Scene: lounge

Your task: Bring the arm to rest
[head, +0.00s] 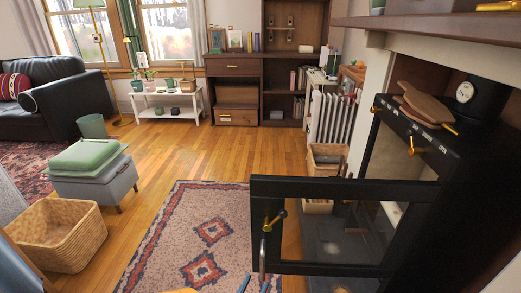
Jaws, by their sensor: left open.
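My left gripper (256,279) shows only in part at the bottom edge of the head view, just below the brass handle (275,221) of the black stove door (345,269). It is open, and I see nothing held in it. The rest of the left arm is mostly cut off by the frame. The glazed stove door stands swung open from the black stove (437,205) at the right. Whether the gripper touches the door is hard to tell. My right gripper is not in view.
A patterned rug (190,235) covers the floor ahead. A wicker basket (62,238) and a grey ottoman (95,186) with green cushions stand at left. A wooden shelf unit (237,95) and white bench (167,101) are at the back. The wooden floor between is clear.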

